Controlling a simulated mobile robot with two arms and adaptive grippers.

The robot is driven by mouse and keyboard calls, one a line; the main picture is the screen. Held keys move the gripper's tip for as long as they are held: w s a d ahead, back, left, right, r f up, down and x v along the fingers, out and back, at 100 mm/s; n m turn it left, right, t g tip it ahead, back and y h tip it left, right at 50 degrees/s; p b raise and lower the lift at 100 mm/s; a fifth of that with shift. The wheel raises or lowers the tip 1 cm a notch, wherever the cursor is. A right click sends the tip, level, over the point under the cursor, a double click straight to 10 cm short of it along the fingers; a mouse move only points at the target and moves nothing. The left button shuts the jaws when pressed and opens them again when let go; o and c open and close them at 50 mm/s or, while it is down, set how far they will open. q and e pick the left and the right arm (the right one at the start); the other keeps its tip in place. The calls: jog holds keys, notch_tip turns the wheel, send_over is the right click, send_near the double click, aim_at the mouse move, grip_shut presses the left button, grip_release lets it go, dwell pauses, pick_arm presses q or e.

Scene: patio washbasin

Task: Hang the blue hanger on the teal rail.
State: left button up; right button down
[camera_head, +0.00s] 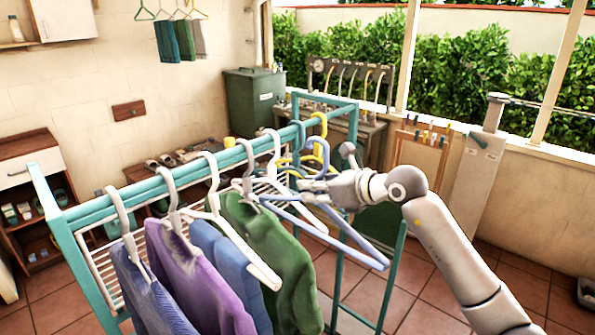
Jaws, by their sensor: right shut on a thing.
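The teal rail (232,157) is the top bar of a teal drying rack and runs from the left front to the back centre. The blue hanger (352,242) is empty, with its arms spread below and to the right of the rail. My right gripper (312,186) reaches in from the right and is shut on the blue hanger near its top. My left gripper is not in view.
White hangers with blue, purple and green garments (280,250) hang on the rail's near part. A yellow hanger (321,122) hangs near its far end. A wooden shelf unit (30,165) stands left.

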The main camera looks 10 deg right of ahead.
jog(key=w+a, duration=0.2)
jog(key=w, duration=0.1)
jog(key=w+a+b, duration=0.1)
jog(key=w+a, duration=0.1)
jog(key=w, duration=0.2)
jog(key=w+a, duration=0.3)
jog(key=shift+w+f, duration=0.35)
jog(key=shift+f, duration=0.05)
jog(key=shift+w+a, duration=0.35)
jog(key=shift+w, duration=0.15)
jog(key=shift+w+a+b, duration=0.35)
jog(key=shift+w+a, duration=0.3)
jog(key=shift+w, duration=0.25)
jog(key=shift+w+a+b, duration=0.3)
jog(key=shift+w+a, duration=0.3)
jog(key=shift+w, duration=0.3)
jog(key=shift+f, duration=0.15)
jog(key=shift+f+b, duration=0.8)
jog(key=shift+f, duration=0.4)
